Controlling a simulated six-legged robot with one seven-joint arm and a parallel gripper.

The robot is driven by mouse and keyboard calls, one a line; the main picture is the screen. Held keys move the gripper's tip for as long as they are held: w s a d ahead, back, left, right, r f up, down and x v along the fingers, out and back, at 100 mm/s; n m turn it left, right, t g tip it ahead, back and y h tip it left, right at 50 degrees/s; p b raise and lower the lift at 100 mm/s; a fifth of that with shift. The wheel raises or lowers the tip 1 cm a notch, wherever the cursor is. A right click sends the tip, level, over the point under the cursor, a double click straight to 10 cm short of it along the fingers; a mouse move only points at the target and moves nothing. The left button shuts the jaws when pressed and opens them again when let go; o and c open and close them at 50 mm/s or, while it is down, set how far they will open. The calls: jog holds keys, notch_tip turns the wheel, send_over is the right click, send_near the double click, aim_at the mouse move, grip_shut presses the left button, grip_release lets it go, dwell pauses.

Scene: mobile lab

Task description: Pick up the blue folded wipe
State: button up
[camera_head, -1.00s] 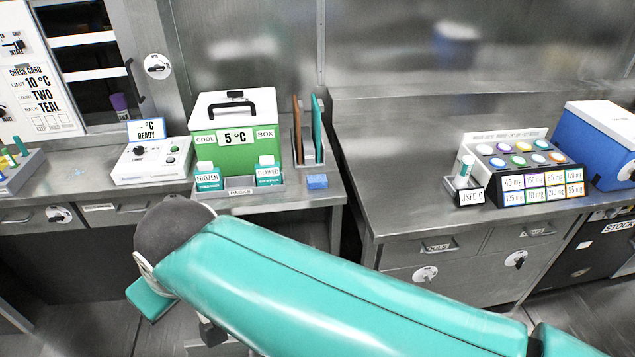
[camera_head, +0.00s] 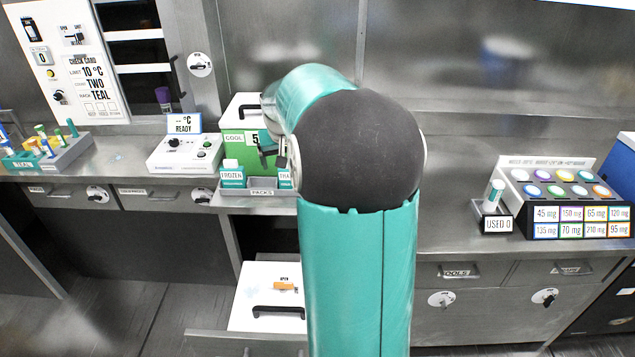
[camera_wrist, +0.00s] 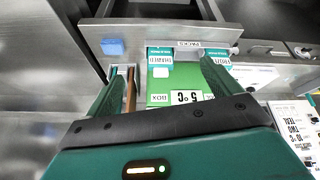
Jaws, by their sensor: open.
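The blue folded wipe (camera_wrist: 113,47) lies flat on the steel counter in the wrist view, at the upper left, beside the pack tray and the upright slats. In the head view my arm hides it. My gripper (camera_wrist: 163,68) is open and empty, with its teal fingers spread over the cool box area. The wipe is beyond the left finger and apart from it. In the head view only part of my gripper (camera_head: 268,150) shows, in front of the cool box, with my arm covering the rest.
The green cool box (camera_head: 236,140) stands behind the grey pack tray (camera_head: 262,192) with its packs. A brown slat (camera_wrist: 131,90) stands close to my left finger. A white control box (camera_head: 183,153) is to the left. Below the counter, a white-lidded box (camera_head: 262,318) is visible.

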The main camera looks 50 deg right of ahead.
jog(key=s+d+f+m, duration=0.1)
jog(key=d+f+m, duration=0.1)
jog(key=d+f, duration=0.6)
jog(key=s+d+f+m, duration=0.1)
jog(key=s+d+f, duration=0.15)
jog(key=d, duration=0.95)
jog(key=shift+g, duration=0.4)
jog(key=x, duration=0.5)
jog(key=w+x, duration=0.1)
jog(key=x, duration=0.2)
jog(key=shift+a+f, duration=0.15)
jog(key=shift+f, duration=0.05)
jog(key=x, duration=0.5)
jog(key=shift+f, duration=0.25)
jog(key=c, duration=1.1)
jog(key=shift+o, duration=0.2)
jog(key=shift+r, duration=0.15)
